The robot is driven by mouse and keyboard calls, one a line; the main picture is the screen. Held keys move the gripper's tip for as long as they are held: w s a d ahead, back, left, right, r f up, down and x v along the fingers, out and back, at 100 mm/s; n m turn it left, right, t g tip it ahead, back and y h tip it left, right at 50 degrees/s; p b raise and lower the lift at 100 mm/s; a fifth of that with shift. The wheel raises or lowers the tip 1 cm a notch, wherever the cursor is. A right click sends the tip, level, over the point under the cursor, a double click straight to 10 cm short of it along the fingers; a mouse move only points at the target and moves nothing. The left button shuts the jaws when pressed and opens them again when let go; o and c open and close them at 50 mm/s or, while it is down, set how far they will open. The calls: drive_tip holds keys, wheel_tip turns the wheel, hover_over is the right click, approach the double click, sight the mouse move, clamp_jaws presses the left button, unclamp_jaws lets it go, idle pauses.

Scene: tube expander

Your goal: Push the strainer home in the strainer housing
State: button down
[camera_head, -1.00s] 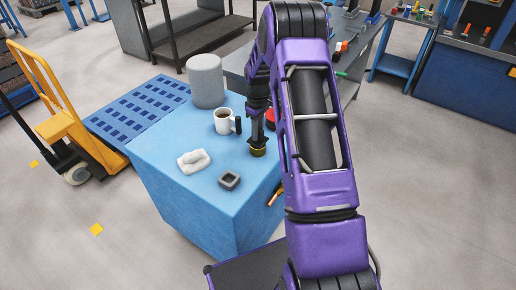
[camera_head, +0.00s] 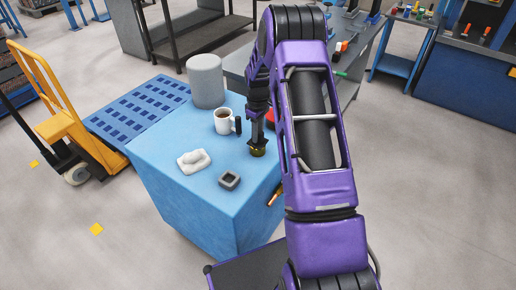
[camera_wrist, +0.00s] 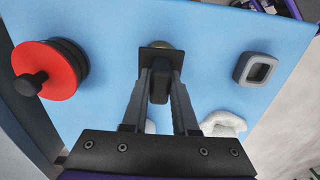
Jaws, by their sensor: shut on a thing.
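My gripper (camera_wrist: 160,84) points down at the blue bench top and is shut on a dark piece with a square plate (camera_wrist: 148,56). A round brass-coloured part (camera_head: 257,151) stands on the bench directly below; only a sliver of it (camera_wrist: 162,44) shows past the plate in the wrist view. I take it for the strainer housing. The strainer cannot be told apart from the parts here, and the inside of the brass part is hidden. I cannot tell whether the plate touches it.
A red disc with a black knob (camera_wrist: 60,68), a grey square hollow block (camera_head: 229,181), a white lumpy cloth (camera_head: 194,161), a mug (camera_head: 222,122) and a grey cylinder (camera_head: 206,82) surround the gripper. The front left of the bench (camera_head: 165,190) is clear.

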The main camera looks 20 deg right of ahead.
drive_tip(key=shift+f, duration=0.15)
unclamp_jaws()
idle(0.7)
